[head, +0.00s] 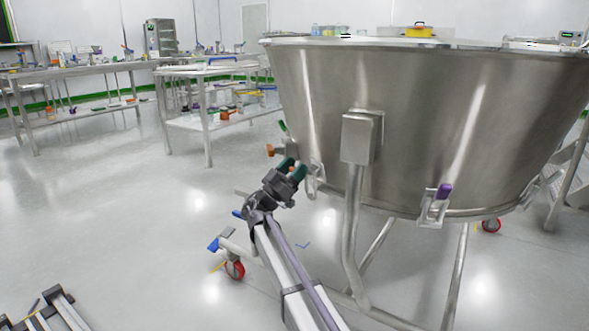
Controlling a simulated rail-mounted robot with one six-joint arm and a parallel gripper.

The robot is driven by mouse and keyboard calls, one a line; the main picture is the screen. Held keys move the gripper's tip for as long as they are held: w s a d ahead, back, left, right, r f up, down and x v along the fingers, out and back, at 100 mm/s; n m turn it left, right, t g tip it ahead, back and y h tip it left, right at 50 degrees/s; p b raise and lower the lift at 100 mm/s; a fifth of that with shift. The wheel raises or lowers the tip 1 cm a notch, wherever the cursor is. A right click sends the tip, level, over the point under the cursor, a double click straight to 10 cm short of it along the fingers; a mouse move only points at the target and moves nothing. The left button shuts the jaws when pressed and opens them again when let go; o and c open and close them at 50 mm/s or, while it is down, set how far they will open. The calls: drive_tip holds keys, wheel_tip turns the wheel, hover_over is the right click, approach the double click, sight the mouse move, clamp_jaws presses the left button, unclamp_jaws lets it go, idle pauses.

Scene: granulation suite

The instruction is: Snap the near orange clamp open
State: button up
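A large steel bowl-shaped vessel (410,110) fills the right half of the head view, with latch clamps along its lower edge. One orange-handled clamp (271,150) sticks out at the vessel's left side. A nearer steel clamp bracket (314,181) sits just right of my gripper; its handle is largely hidden by the fingers. My gripper (293,169), dark grey with teal fingertips, is at the vessel's lower left side, close to this bracket. The fingertips look slightly apart. Whether they grip a handle is unclear.
A purple-handled clamp (445,191) is on the vessel's front. A green handle (283,128) shows above the orange one. A steel box (361,137) and leg tubes with red casters (235,270) stand nearby. Steel tables (210,73) are at the back left.

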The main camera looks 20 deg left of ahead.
drive_tip(key=s+a+f+b, duration=0.1)
drive_tip(key=s+a, duration=0.7)
drive_tip(key=s, duration=0.3)
drive_tip(key=shift+s+a+f+b, duration=0.2)
drive_tip(key=shift+a+f+b, duration=0.2)
